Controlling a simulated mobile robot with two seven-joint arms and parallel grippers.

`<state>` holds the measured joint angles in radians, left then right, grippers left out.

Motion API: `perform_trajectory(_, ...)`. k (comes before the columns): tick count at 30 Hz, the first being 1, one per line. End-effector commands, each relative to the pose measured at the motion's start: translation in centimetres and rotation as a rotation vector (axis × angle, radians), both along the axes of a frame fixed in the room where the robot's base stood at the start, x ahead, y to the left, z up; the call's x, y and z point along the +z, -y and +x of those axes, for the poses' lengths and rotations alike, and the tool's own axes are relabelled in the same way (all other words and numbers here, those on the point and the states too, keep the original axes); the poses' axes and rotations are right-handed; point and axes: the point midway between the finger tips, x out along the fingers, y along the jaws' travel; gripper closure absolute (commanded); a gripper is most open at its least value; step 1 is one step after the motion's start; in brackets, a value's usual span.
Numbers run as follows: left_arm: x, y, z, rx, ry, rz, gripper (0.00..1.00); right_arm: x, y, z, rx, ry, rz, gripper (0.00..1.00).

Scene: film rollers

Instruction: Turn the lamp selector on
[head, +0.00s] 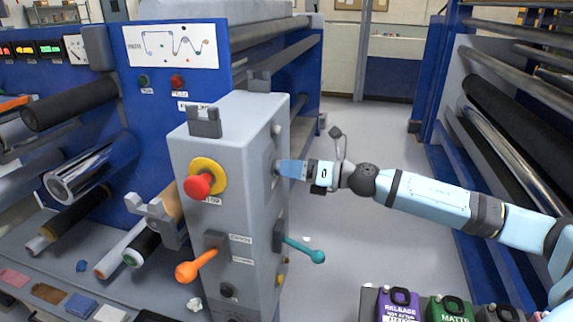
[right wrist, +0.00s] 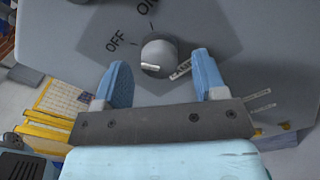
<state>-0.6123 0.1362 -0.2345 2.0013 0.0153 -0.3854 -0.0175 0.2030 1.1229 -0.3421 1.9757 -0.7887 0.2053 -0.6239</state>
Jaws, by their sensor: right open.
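The lamp selector (right wrist: 159,53) is a round grey knob on a dark plate, with OFF printed at its upper left and ON above it. A white mark shows on the knob's lower edge; I cannot tell which position is set. A partly hidden label stands beside it. My right gripper (head: 281,168) is at the right side face of the grey control post (head: 228,130). In the right wrist view its two blue fingers are open, one on each side of the knob, with gaps visible. My left gripper is not in view.
The post also carries a red button (head: 197,186) on a yellow ring, an orange lever (head: 196,266) and a teal lever (head: 304,250). Film rollers stand at the left. Purple (head: 398,303) and green (head: 449,309) containers are at the lower right.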

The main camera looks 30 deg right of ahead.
Motion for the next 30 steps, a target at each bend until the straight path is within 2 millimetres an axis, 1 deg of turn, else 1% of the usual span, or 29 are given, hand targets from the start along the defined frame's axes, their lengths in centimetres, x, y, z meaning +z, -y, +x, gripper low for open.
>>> perform_trajectory(1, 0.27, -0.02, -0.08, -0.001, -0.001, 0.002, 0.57, 0.32, -0.33, 0.37, 0.001, 0.002, 0.002, 0.35)
perform_trajectory(6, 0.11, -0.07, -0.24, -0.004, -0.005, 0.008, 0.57, 0.15, -0.9, 1.03, 0.001, 0.001, 0.0, 0.35)
perform_trajectory(16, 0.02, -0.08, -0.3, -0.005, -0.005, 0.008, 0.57, 0.0, -1.06, 1.17, 0.001, 0.0, -0.001, 0.35)
perform_trajectory(17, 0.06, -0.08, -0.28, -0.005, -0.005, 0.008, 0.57, 0.0, -1.06, 1.17, 0.001, 0.0, -0.001, 0.4)
perform_trajectory(18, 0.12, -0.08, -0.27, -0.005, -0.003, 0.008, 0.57, 0.0, -1.06, 1.16, 0.001, 0.0, -0.001, 0.49)
perform_trajectory(20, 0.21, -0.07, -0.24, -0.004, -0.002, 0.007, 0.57, 0.01, -1.06, 1.16, 0.001, 0.0, -0.001, 0.63)
perform_trajectory(21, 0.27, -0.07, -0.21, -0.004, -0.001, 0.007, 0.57, 0.0, -1.06, 1.16, 0.001, 0.0, -0.001, 0.72)
perform_trajectory(23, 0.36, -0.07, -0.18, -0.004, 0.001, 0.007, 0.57, 0.01, -1.06, 1.16, 0.001, 0.0, -0.001, 0.84)
perform_trajectory(30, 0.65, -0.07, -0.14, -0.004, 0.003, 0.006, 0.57, 0.07, -1.05, 1.16, 0.001, -0.009, 0.01, 0.84)
